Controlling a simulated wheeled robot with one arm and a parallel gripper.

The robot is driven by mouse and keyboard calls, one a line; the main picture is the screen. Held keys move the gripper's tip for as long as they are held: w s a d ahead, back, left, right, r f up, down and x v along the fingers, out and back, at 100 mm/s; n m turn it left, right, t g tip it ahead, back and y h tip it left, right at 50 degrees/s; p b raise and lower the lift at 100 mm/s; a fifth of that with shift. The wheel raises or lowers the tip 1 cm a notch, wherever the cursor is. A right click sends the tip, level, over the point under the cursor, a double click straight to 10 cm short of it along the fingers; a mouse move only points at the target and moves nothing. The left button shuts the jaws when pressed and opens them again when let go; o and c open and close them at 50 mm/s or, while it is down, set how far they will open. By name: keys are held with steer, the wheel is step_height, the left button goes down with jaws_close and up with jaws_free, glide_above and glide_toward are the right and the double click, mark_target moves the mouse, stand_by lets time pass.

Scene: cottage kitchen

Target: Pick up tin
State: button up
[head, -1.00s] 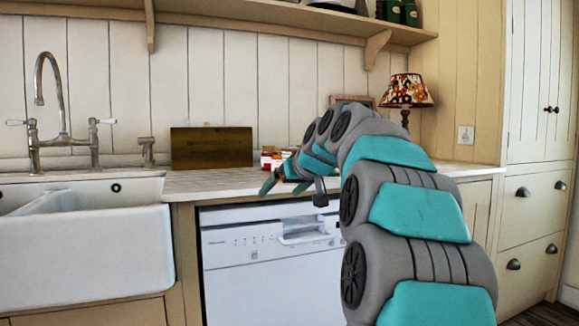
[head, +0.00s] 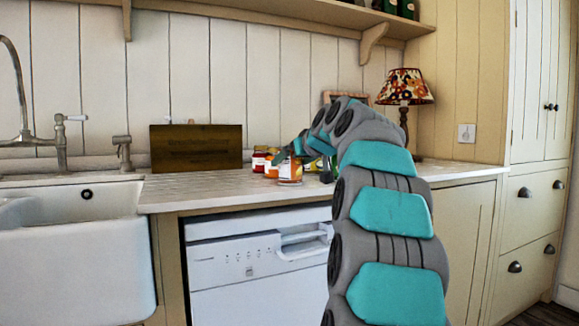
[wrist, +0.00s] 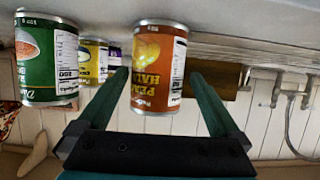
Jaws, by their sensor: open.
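An orange tin with a peach halves label (wrist: 158,70) fills the middle of the wrist view, where the picture is upside down. My gripper (wrist: 158,76) is open, with one finger on each side of this tin in the picture; I cannot tell whether they touch it. A green tin (wrist: 46,60) and a yellow tin (wrist: 93,62) stand to its left, with a purple-labelled one partly hidden behind. In the head view, a small group of tins (head: 290,170) stands on the counter by my gripper (head: 290,153), partly covered by my arm.
The white counter (head: 205,187) runs above a dishwasher (head: 260,262). A dark wooden board (head: 196,149) leans on the wall at the left, beyond which is the sink (head: 75,255). A lamp (head: 405,88) stands at the right. A shelf (head: 270,17) runs above.

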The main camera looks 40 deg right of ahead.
mark_target(286, 163)
steer(key=shift+x, duration=2.75)
steer(key=shift+d+r, duration=0.15)
steer(key=shift+r, duration=0.05)
steer(key=shift+c, duration=0.2)
steer(key=c, duration=1.5)
jaws_close()
steer(key=shift+r, duration=0.15)
